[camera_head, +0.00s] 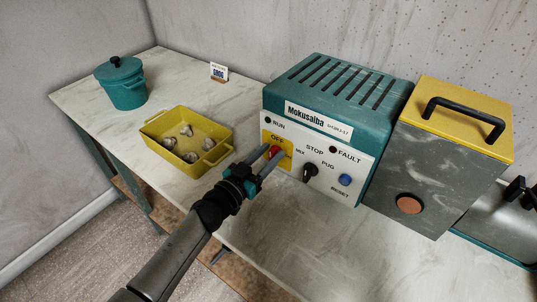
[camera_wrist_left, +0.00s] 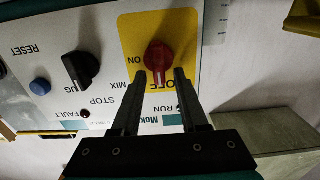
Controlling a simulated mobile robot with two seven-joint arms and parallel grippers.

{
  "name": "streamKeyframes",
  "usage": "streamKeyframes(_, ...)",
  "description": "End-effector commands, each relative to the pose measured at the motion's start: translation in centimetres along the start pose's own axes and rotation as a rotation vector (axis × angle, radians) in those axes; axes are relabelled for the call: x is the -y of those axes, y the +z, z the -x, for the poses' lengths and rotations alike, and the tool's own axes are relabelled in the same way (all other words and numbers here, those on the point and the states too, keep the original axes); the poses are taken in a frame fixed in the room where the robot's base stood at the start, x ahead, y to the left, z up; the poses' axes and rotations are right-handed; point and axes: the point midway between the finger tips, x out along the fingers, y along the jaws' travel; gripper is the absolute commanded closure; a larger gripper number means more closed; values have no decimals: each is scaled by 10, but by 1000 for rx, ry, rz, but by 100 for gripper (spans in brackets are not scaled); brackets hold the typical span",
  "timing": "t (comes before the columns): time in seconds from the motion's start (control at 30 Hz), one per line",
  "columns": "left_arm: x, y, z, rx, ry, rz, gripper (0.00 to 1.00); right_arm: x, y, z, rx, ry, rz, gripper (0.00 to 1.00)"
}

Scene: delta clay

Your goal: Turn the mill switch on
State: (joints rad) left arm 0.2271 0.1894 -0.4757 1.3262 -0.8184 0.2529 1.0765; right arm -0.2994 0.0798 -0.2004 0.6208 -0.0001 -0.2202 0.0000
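The mill (camera_head: 320,115) is a teal machine with a white front panel on the table. Its red switch (camera_head: 275,151) sits on a yellow plate marked OFF and ON, and also shows in the left wrist view (camera_wrist_left: 158,57). The grip of the red switch seems to line up with the OFF label. My left gripper (camera_head: 268,160) is in front of the panel, open, its fingertips on either side of the near end of the switch in the wrist view (camera_wrist_left: 158,83). I cannot tell whether they touch it. My right gripper is not in view.
A black knob (camera_head: 310,171) marked MIX, STOP and PUG and a blue RESET button (camera_head: 345,180) are close by. A grey box with a yellow lid (camera_head: 440,155) stands right. A yellow tray (camera_head: 222,152) and teal pot (camera_head: 123,88) stand left. The front tabletop is clear.

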Motion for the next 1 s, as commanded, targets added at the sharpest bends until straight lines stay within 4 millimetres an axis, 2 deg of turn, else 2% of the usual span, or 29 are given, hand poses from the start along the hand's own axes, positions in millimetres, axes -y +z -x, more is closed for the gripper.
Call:
streamKeyframes(0.03, 0, 0, 0, 0, 0, 0, 64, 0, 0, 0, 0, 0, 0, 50)
streamKeyframes(0.37, 0, 0, 0, 0, 0, 0, 100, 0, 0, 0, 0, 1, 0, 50)
streamKeyframes(1.0, -1, 0, 1, 0, 0, -39, 100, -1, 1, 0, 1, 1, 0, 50)
